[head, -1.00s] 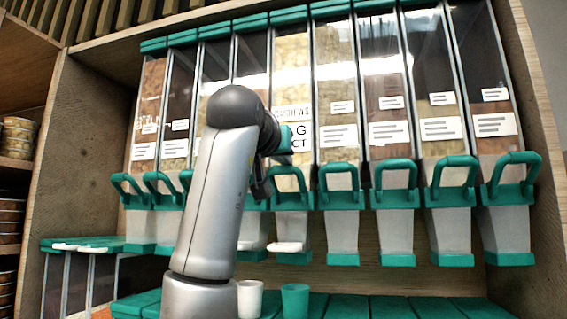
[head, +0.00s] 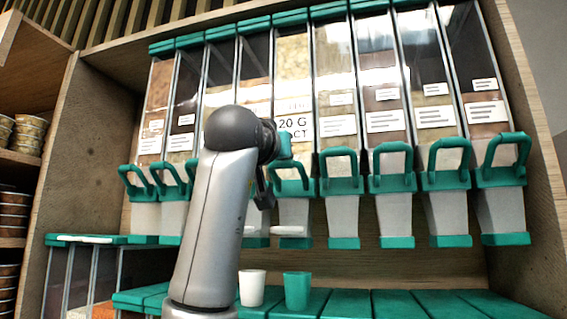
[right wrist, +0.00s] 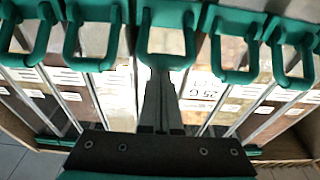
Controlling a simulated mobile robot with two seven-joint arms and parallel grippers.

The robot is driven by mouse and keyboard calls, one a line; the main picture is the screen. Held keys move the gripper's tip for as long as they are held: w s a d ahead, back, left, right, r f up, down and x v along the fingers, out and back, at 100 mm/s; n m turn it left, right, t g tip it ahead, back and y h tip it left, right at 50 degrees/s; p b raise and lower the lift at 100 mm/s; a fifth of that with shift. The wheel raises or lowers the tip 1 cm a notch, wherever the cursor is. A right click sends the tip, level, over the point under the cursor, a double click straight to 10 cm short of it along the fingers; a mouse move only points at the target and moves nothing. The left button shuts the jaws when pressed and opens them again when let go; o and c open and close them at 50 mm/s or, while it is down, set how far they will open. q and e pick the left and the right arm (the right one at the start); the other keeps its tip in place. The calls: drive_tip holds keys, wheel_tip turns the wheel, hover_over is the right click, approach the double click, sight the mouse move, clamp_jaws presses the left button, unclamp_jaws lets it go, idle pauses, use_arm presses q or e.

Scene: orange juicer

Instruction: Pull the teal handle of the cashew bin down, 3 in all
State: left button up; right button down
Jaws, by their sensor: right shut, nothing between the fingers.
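A row of clear bins with teal handles hangs on the wall in the head view. Their small labels are too blurred to read, so I cannot tell which holds cashews. My right gripper (head: 263,192) is shut and empty, pointing down just left of the bin with the large lettered label (head: 296,129). That bin's teal handle (head: 292,186) is partly in view. My arm hides most of the bin to its left. In the right wrist view, the shut fingers (right wrist: 160,78) lie over or just below a teal handle (right wrist: 168,55); contact is unclear. My left gripper is out of view.
A white cup (head: 252,287) and a teal cup (head: 297,291) stand below the bins on the teal-topped ledge (head: 395,303). White pieces (head: 287,230) show under the middle chutes. Wooden side panels (head: 91,150) enclose the row. Stacked tubs (head: 28,134) stand at far left.

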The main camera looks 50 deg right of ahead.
sight(285, 167)
drive_tip(key=f+h+b, duration=0.1)
drive_tip(key=f+t+b, duration=0.1)
drive_tip(key=b, duration=0.1)
drive_tip(key=f+h+b, duration=0.1)
drive_tip(key=shift+s+a+f+h, duration=0.1)
drive_tip(key=shift+a+f+h, duration=0.15)
drive_tip(key=shift+a+h, duration=0.05)
use_arm(q)
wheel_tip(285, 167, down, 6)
drive_tip(key=b, duration=0.1)
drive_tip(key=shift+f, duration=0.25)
use_arm(e)
drive_tip(key=shift+f, duration=0.3)
drive_tip(key=shift+f+t, duration=0.15)
drive_tip(key=shift+t, duration=0.25)
